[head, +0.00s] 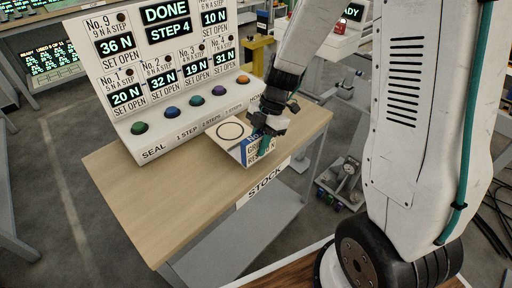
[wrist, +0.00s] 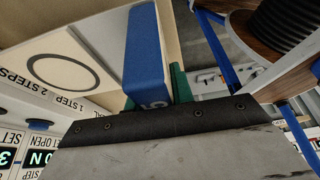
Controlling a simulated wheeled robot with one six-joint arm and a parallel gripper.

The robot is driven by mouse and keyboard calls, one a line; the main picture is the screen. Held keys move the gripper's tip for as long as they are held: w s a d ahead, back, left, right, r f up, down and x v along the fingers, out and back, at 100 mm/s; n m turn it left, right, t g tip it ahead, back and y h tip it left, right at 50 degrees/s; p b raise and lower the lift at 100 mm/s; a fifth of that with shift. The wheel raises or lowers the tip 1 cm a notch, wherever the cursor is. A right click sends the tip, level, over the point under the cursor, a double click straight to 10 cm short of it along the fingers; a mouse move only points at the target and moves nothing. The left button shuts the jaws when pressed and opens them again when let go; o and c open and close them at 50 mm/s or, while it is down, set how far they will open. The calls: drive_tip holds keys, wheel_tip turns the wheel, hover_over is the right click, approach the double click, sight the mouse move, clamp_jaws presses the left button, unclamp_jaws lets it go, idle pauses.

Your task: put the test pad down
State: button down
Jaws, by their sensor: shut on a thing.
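The test pad (head: 230,134) is a pale box with a black ring on its top face and a blue band on its side. It is at the back right part of the wooden table (head: 180,205), in front of the button panel. My gripper (head: 264,138) is shut on its right side, at the blue band.
The panel (head: 160,118) stands along the table's back edge, with several coloured buttons and lit displays reading DONE and STEP 4. The table's front and left are bare. A STOCK label (head: 264,184) is on its right edge. A lower shelf (head: 240,235) lies beneath.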

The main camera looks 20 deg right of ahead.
drive_tip(key=x, duration=0.3)
drive_tip(key=shift+w+d+f, duration=0.15)
drive_tip(key=shift+d, duration=0.1)
drive_tip(key=shift+w+d+f, duration=0.1)
drive_tip(key=shift+d+f, duration=0.05)
drive_tip(key=shift+f, duration=0.1)
drive_tip(key=shift+d, duration=0.1)
drive_tip(key=c, duration=1.2)
unclamp_jaws()
drive_tip(key=shift+f, duration=0.1)
